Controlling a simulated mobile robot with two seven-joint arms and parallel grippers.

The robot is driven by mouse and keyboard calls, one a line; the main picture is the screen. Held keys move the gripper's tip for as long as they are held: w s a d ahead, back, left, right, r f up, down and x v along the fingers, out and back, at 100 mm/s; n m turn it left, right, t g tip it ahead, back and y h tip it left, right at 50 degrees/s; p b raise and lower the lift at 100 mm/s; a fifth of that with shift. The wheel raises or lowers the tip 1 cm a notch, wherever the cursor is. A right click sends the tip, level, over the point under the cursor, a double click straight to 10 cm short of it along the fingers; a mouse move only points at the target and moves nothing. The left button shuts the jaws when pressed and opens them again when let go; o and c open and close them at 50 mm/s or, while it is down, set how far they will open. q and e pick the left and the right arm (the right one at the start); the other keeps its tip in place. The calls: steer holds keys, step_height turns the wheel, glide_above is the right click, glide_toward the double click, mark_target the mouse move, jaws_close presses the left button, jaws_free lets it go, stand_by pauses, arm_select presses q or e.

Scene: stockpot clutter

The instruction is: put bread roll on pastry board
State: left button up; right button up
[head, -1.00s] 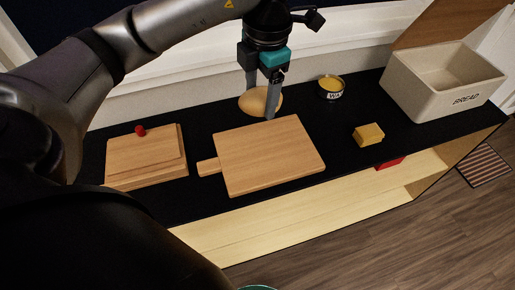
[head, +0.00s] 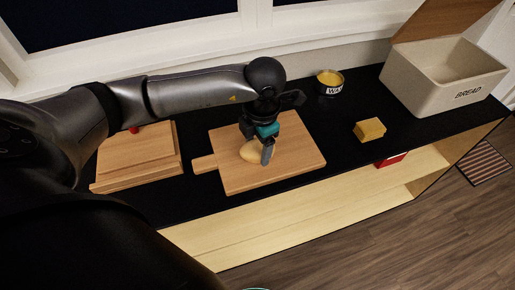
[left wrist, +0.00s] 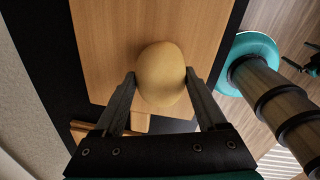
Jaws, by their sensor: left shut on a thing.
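The bread roll (head: 252,152) is tan and egg-shaped. My left gripper (head: 257,146) is shut on it, with one finger on each side. In the left wrist view the roll (left wrist: 161,75) sits between the two fingertips (left wrist: 160,78). The pastry board (head: 300,150) is a light wooden board with a short handle at its left, lying on the black counter. The roll is over the left-middle part of the board, at or just above its surface; I cannot tell whether it touches. The board (left wrist: 105,40) also fills the background of the left wrist view.
A wooden block with a red knob (head: 140,158) stands left of the board, partly behind my arm. A small tin (head: 330,88), a yellow block (head: 369,131) and a bread box (head: 440,90) stand to the right. A red object (head: 391,160) lies on the lower shelf.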

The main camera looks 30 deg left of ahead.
mark_target(261, 149)
arm_select(q)
steer(key=shift+f, duration=0.5)
steer(key=shift+f, duration=0.15)
steer(key=o, duration=1.3)
steer(key=shift+r, duration=0.2)
step_height(261, 149, up, 12)
steer(key=d+p, duration=0.1)
steer(key=p, duration=0.1)
steer(key=shift+s, duration=0.25)
